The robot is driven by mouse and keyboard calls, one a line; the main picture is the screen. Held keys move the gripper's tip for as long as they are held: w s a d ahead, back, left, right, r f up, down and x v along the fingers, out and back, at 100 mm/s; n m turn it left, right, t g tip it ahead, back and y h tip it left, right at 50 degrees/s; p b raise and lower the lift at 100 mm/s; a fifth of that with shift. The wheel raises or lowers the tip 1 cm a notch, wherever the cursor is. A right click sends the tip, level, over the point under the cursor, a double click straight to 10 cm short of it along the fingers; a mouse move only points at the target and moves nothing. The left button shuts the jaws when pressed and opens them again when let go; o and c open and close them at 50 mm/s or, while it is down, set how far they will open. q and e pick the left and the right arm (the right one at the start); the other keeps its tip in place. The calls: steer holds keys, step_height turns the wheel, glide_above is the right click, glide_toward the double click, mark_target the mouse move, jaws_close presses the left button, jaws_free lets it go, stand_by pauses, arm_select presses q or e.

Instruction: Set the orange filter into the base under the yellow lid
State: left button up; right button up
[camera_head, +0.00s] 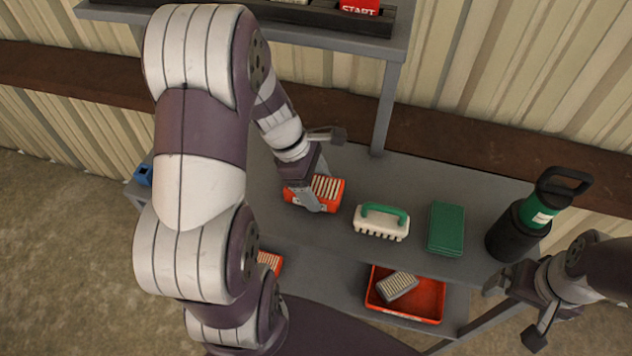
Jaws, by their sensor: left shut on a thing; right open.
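An orange filter (328,188) with pale pleats rests on or just above the grey upper shelf. My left gripper (309,195) is shut on it from above and hides part of its left side. A second orange pleated piece (270,261) lies lower down, partly hidden behind my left arm. My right gripper (513,312) is open and empty at the lower right, beside the shelf's right end. I see no yellow lid, and I cannot make out the base under one.
On the upper shelf (345,240) stand a white brush-like piece with a green handle (381,222), a green box (446,228) and a black-green canister (530,215). Below is a red tray (430,300) holding a grey filter (397,286). A post (384,110) rises behind.

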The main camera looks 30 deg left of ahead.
arm_select(q)
steer(key=shift+w+f, duration=0.1)
steer(key=shift+w, duration=0.15)
steer(key=shift+s+f, duration=0.1)
steer(key=shift+f, duration=0.1)
steer(key=o, duration=1.1)
steer(key=shift+r, duration=0.1)
steer(key=shift+c, duration=0.2)
